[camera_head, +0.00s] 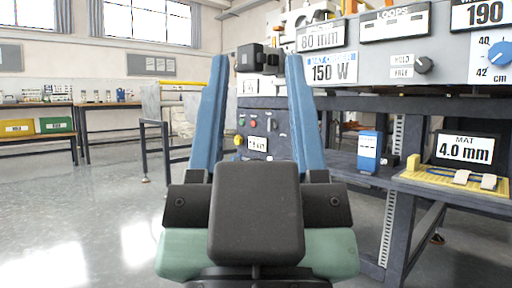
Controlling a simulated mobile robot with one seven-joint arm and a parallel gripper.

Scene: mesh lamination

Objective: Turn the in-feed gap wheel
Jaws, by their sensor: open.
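My gripper (257,62) is in the middle of the view, its two blue fingers upright, wide apart and empty. A machine stands behind it and to the right. I cannot pick out with certainty which part is the in-feed gap wheel. A blue round knob (500,53) beside a 40 to 42 cm scale is at the right edge. A dark knob (424,65) sits next to a HOLD/FREE label. Both knobs are far from my fingers. The fingers and gripper body hide part of the machine.
Signs read 80 mm (321,36) and 150 W (331,69). A yellow board (455,193) with a MAT 4.0 mm sign (465,149) juts out at the right. A dark control panel (262,125) is between the fingers. Open floor (80,210) lies to the left.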

